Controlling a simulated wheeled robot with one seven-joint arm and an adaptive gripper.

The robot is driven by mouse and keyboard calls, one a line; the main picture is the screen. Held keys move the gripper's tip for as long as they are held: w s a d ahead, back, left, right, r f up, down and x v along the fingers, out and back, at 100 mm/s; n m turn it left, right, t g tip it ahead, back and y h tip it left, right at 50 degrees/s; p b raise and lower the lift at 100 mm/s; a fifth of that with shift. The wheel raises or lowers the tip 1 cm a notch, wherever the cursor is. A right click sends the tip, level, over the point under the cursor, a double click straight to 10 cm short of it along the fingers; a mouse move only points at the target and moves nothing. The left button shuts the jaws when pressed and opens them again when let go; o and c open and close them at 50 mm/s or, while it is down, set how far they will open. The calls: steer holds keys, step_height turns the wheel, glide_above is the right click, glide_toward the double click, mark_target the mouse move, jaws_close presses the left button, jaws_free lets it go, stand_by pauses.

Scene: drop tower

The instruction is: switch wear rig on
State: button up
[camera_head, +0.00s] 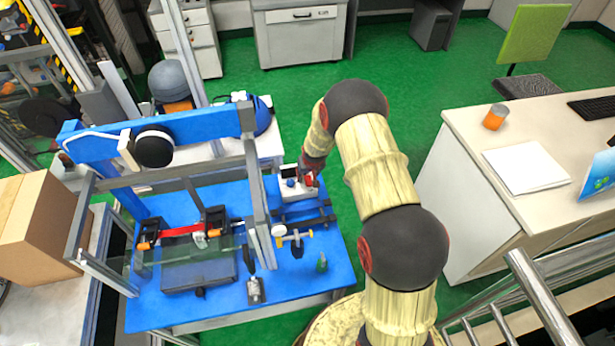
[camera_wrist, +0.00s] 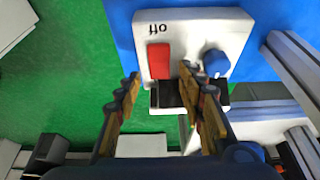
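The wear rig (camera_head: 187,120) has a blue frame on a blue table. Its white control box (camera_head: 300,192) stands at the table's right back edge, with my gripper (camera_head: 310,177) close to it. In the wrist view the box (camera_wrist: 212,22) fills the top middle, with a red switch (camera_wrist: 159,61), a blue knob (camera_wrist: 215,62) and upside-down "off" lettering. My gripper (camera_wrist: 159,76) is open and empty. Its fingers straddle the red switch in the picture, the right one between switch and knob. I cannot tell whether either fingertip touches the box.
The blue tabletop (camera_head: 318,270) carries clamps and small fittings in front of the box. A metal upright (camera_head: 258,190) of the rig stands left of the box. A white desk (camera_head: 462,190) is at the right, with green floor between.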

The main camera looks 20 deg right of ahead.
steer(key=shift+w+f, duration=0.2)
steer(key=shift+f, duration=0.2)
jaws_close()
stand_by(0.4)
